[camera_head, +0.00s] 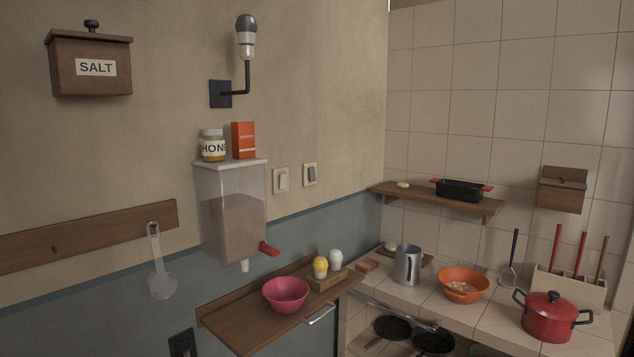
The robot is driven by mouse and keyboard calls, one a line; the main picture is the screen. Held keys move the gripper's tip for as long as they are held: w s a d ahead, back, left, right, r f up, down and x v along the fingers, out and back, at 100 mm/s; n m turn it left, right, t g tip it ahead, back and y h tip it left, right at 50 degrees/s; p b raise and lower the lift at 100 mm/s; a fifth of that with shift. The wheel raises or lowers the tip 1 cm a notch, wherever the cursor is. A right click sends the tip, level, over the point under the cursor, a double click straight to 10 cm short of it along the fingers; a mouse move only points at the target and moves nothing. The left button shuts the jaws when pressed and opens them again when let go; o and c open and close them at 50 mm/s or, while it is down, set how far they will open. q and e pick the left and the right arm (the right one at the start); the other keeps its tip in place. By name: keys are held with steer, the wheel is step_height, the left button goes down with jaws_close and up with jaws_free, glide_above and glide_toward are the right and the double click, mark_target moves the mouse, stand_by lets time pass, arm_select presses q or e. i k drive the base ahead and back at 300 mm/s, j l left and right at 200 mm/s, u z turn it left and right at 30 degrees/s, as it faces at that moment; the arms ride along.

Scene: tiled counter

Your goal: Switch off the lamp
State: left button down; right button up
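The lamp (246,45) is on the beige wall, on a bent black arm with a square dark mount. Its top is dark and its lower part is pale; I cannot tell whether it is lit. Two wall switches are to the right of the dispenser: one with a light rocker (282,180) and one with a dark grey rocker (310,174). Which one belongs to the lamp does not show. Neither of my grippers is in view.
A yellow and a white rounded item stand on a wooden block (327,280). The tiled counter (495,322) holds pots.

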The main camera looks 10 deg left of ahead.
mark_target(283, 177)
steer(key=i+l, duration=0.3)
steer(key=i, duration=0.2)
steer(key=i+l, duration=0.3)
steer(key=i, duration=0.25)
steer(key=i+l, duration=0.25)
steer(key=i, duration=0.25)
